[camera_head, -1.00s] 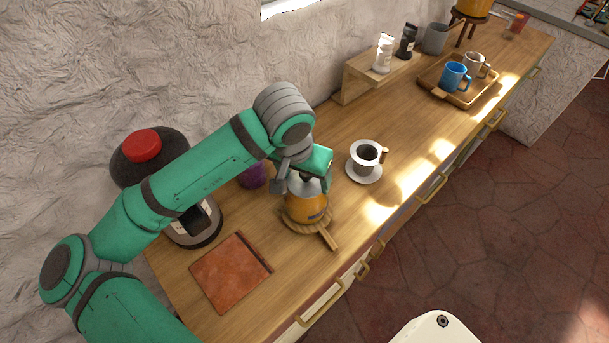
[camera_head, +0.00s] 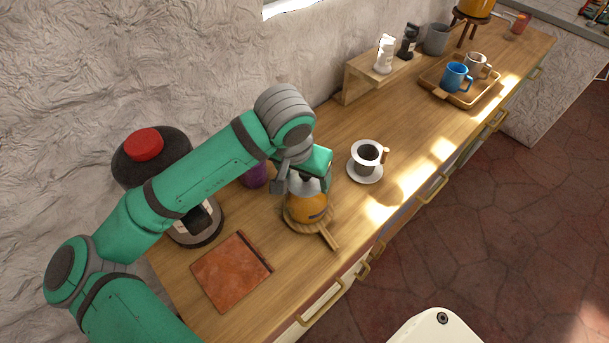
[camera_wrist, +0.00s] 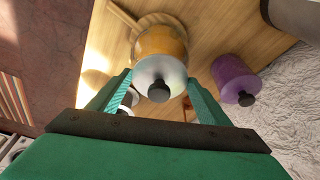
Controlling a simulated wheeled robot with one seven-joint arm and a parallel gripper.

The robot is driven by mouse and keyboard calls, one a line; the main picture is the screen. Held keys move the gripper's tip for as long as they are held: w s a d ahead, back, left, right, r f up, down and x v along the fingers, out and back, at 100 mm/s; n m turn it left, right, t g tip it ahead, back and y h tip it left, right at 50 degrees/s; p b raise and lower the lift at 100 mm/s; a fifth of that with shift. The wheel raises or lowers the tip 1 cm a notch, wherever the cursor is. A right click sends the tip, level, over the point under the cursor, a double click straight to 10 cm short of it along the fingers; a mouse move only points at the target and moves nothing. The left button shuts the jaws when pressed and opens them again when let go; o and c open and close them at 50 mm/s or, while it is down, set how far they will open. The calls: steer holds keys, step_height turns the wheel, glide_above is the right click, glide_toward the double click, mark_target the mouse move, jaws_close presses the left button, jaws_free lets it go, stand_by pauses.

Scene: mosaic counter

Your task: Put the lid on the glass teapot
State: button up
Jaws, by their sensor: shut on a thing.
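The glass teapot (camera_head: 308,208), filled with something orange, stands on a round wooden board with a handle (camera_head: 330,240). Its orange body (camera_wrist: 163,43) also shows in the wrist view, beyond the lid. The pale lid (camera_wrist: 160,72) with a black knob sits between my fingers, in line with the teapot's top. My gripper (camera_wrist: 160,88) is shut on the lid, knob toward the wrist camera. In the head view my gripper (camera_head: 307,178) is right over the teapot and hides much of its top. I cannot tell whether the lid touches the rim.
A purple canister (camera_wrist: 234,77) with a black knob stands close beside the teapot. A white cup on a saucer (camera_head: 365,173) is to the right. A reddish-brown board (camera_head: 230,272) lies at front left, and a dark machine with a red top (camera_head: 150,150) stands behind it.

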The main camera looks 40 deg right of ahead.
steer(key=shift+s+d+f, duration=0.15)
steer(key=shift+s+f, duration=0.45)
steer(key=shift+f, duration=0.2)
steer(key=o, duration=1.2)
steer(key=shift+o, duration=0.7)
steer(key=shift+s, duration=0.1)
steer(key=shift+r, duration=1.35)
steer(key=shift+d+r, duration=0.15)
steer(key=shift+r, duration=0.85)
steer(key=shift+w+r, duration=0.15)
steer(key=shift+r, duration=0.5)
steer(key=shift+w+r, duration=0.15)
steer(key=shift+r, duration=0.45)
steer(key=shift+w, duration=0.1)
